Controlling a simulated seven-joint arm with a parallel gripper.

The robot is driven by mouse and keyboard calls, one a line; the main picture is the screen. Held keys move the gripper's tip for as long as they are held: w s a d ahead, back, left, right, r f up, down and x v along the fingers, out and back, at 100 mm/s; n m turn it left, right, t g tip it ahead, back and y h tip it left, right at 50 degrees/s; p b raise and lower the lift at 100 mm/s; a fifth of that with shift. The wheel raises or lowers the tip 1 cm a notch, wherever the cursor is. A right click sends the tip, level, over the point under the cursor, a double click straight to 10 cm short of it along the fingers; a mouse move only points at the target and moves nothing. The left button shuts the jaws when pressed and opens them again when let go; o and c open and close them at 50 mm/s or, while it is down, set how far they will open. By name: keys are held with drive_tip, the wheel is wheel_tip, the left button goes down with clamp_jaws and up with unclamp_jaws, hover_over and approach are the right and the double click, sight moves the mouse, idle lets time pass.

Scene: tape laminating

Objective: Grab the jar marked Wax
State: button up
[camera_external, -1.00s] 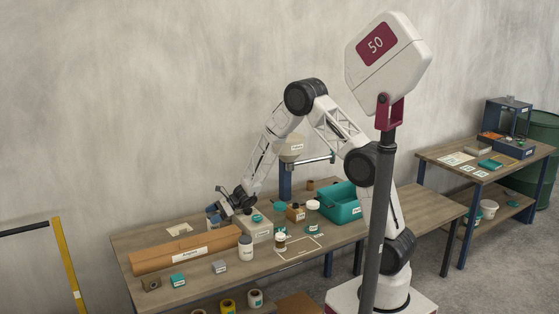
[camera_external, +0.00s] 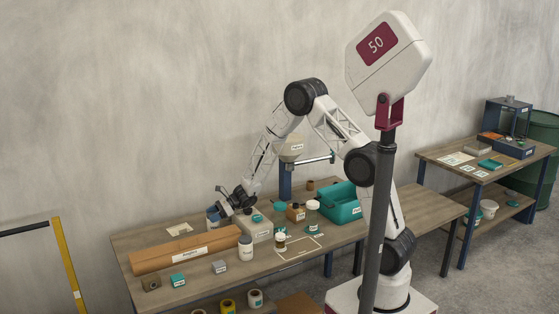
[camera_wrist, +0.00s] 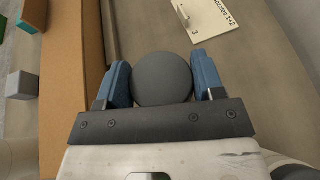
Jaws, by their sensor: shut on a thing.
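My gripper (camera_wrist: 163,82) is shut on a round dark grey-topped thing (camera_wrist: 163,78), seen from above between its two blue fingers. It looks like a jar lid, and no label on it shows, so I cannot read whether it says Wax. In the external view my gripper (camera_external: 214,214) is low over the far left part of the workbench, behind the long brown box.
The long brown box (camera_external: 185,250) lies close to my gripper; it also fills the left of the wrist view (camera_wrist: 62,100). A paper card (camera_wrist: 208,20) lies beyond the held thing. A pale box (camera_external: 256,229), more jars and a teal bin (camera_external: 340,203) stand to the right.

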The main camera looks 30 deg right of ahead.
drive_tip(key=shift+r, duration=0.2)
drive_tip(key=shift+r, duration=4.85)
